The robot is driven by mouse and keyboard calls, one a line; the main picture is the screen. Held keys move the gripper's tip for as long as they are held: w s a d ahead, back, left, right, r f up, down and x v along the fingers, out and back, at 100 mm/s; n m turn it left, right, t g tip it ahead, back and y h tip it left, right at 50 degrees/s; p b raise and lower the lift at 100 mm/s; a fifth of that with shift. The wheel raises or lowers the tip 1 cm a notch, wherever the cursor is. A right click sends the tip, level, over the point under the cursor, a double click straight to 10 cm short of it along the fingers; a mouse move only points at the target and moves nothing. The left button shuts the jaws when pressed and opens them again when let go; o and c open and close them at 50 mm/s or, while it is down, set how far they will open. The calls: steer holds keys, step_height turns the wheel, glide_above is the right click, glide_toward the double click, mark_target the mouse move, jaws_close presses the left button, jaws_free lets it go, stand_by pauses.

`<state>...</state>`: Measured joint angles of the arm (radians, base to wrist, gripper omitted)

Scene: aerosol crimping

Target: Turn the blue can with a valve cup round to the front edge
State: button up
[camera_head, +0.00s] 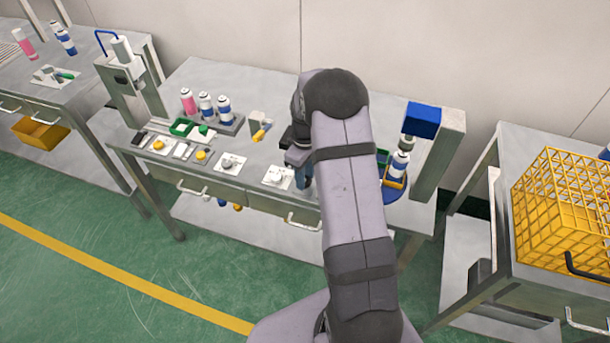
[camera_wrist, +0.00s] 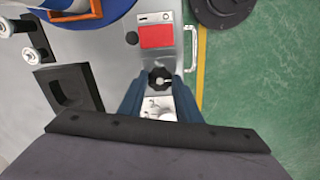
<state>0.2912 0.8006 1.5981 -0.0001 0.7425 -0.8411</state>
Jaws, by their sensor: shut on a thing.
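A blue and white can (camera_head: 399,166) stands upright in an orange holder (camera_head: 394,182) on the blue turntable (camera_head: 399,195), at the right end of the bench. The valve cup is too small to make out. In the wrist view the turntable's edge (camera_wrist: 115,13) and an orange holder (camera_wrist: 88,11) show at the top left. My gripper (camera_head: 303,183) is low over the bench's front, left of the turntable. In the wrist view my gripper (camera_wrist: 160,82) is shut on a black knob (camera_wrist: 160,77) with a pale bar. The arm hides part of the bench.
A red pad (camera_wrist: 157,36) lies beyond the knob, and a black square block (camera_wrist: 67,90) is at the left. A rack (camera_head: 231,126) of cans stands at the bench's back left. A press (camera_head: 436,145) stands behind the turntable. A yellow crate (camera_head: 562,210) is farther right.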

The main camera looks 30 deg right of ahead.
steer(key=shift+o, duration=0.2)
steer(key=shift+m, duration=0.3)
steer(key=m, duration=0.3)
steer(key=shift+m, duration=0.4)
steer(key=m, duration=0.9)
steer(key=shift+b, duration=0.35)
steer(key=shift+r+m, duration=0.1)
steer(key=shift+m, duration=1.9)
steer(key=shift+w, duration=0.1)
steer(key=o, duration=1)
steer(key=shift+o, duration=0.2)
